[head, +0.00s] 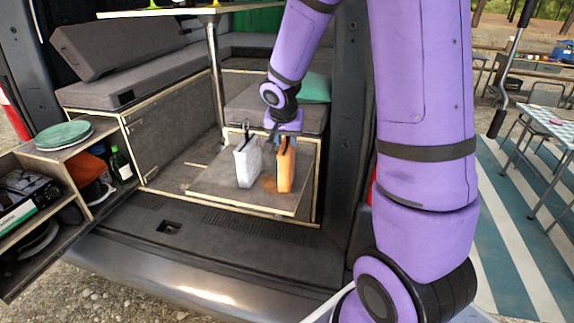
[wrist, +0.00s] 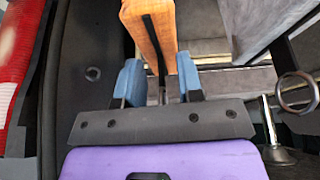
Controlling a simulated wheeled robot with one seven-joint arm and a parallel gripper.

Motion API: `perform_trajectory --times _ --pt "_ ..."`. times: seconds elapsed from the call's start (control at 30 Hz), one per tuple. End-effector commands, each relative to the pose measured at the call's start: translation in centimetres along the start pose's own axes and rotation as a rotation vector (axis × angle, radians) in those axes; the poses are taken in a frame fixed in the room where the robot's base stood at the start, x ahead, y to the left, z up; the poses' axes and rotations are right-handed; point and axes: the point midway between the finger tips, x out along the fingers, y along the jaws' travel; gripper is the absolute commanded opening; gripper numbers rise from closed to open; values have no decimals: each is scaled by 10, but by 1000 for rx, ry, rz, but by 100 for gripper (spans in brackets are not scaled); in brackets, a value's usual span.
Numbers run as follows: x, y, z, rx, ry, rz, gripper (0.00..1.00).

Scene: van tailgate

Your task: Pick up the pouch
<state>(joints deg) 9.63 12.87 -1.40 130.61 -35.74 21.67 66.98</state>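An orange pouch (head: 286,165) stands upright on the grey fold-down board, with a dark strip along its top. A light grey pouch (head: 247,162) with a dark ring on top stands to its left. My gripper (head: 275,132) is at the top of the orange pouch. In the wrist view my gripper (wrist: 160,82) has its blue fingertips apart, one on each side of a thin upright tab on the orange pouch (wrist: 150,30). I cannot tell whether they touch it. The grey pouch (wrist: 258,25) and its ring are at right there.
The board (head: 215,185) sits at the van's open rear. A table leg (head: 216,75) stands behind it. At left, an open shelf unit (head: 108,190) holds a dark green bottle (head: 120,165) and a green round item (head: 63,135). A grey bench cushion (head: 140,75) lies further back.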

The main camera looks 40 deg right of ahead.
Motion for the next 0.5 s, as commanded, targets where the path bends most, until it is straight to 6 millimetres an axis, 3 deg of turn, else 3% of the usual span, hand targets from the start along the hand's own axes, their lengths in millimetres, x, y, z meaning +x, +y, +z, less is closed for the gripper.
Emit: perform_trajectory --times 0.23,0.27,0.4,0.5 --pt "2 0 0 0 1 -1 34" --pt "2 0 0 0 1 -1 32" --pt "2 0 0 0 1 -1 0" --pt "2 0 0 0 1 -1 0"
